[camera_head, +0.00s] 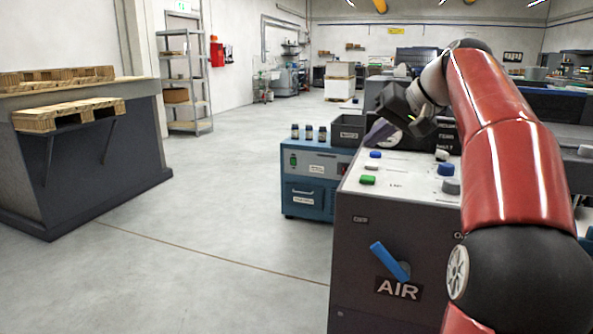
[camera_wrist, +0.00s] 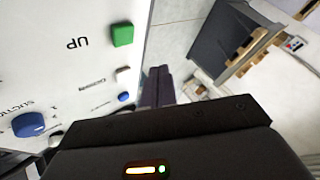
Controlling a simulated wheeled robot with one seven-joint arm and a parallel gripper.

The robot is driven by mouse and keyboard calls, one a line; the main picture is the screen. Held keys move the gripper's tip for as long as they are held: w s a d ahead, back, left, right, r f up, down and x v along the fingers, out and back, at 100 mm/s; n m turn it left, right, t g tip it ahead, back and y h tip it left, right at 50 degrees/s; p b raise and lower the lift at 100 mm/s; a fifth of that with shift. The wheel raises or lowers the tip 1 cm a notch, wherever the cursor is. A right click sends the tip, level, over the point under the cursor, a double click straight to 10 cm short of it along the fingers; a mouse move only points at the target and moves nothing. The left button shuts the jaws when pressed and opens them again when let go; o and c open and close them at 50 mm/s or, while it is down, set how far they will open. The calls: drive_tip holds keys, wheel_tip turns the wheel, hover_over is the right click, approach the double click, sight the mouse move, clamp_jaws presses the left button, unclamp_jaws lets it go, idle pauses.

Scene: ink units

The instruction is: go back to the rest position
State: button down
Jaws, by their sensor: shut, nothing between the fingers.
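My gripper (camera_head: 381,130) is raised above the far left part of a grey control cabinet (camera_head: 385,225), touching nothing that I can see. Its fingers are together and empty; they also show in the wrist view (camera_wrist: 157,86), past the panel's edge. My red and black arm covers the right of the head view. The panel top carries a green button (camera_head: 367,180), blue knobs and pale buttons. The wrist view shows the green button (camera_wrist: 123,35) beside the word UP and a blue knob (camera_wrist: 28,124). A blue lever (camera_head: 389,261) sits tilted on the cabinet front above the AIR label.
A blue unit (camera_head: 309,205) stands behind the cabinet, with several small dark bottles and a dark bin (camera_head: 347,131) on top. A dark counter with wooden pallets (camera_head: 70,115) stands at left. The floor (camera_head: 220,190) between is clear. A metal shelf (camera_head: 187,80) stands farther back.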

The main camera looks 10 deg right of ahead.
drive_tip(key=s+a+f+g+h, duration=0.15)
drive_tip(key=s+a+f, duration=0.3)
drive_tip(key=a, duration=0.45)
drive_tip(key=s+a+f+n+h, duration=0.1)
drive_tip(key=s+a+f, duration=0.2)
drive_tip(key=s+f, duration=0.7)
drive_tip(key=s+a+f+n+h, duration=0.1)
drive_tip(key=s+a+f, duration=0.3)
drive_tip(key=s+f, duration=0.7)
wheel_tip(320, 180, down, 2)
drive_tip(key=shift+f+n+g+h, duration=0.1)
drive_tip(key=shift+n+g+h, duration=0.25)
drive_tip(key=shift+h, duration=0.3)
drive_tip(key=shift+a, duration=0.1)
